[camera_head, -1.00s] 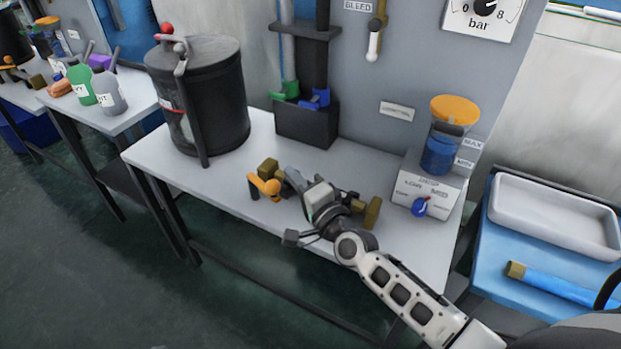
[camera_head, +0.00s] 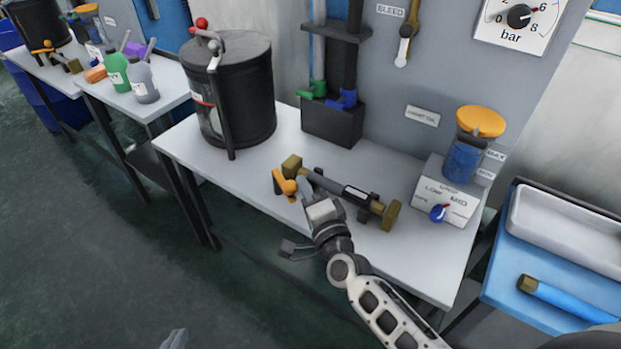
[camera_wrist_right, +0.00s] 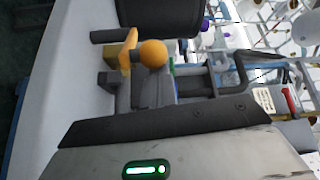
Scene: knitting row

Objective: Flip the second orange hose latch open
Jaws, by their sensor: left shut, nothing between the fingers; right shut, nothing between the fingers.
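An orange latch with a round knob (camera_head: 287,187) sits at the left end of a dark hose fitting (camera_head: 345,190) with brass ends on the near white table. In the right wrist view the orange knob (camera_wrist_right: 152,53) shows just beyond the fingers. My right gripper (camera_head: 304,187) is shut and empty, with its fingertips right beside the latch; I cannot tell whether they touch. It also shows in the wrist view (camera_wrist_right: 150,92). A grey tip at the bottom edge of the head view looks like my left gripper (camera_head: 175,340), shut and away from the table.
A black canister (camera_head: 245,95) stands behind the latch. A grey box with a blue knob and orange-capped jar (camera_head: 465,150) stands at the right. A similar orange latch (camera_head: 45,48) is on a far-left table. The near table's front left is clear.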

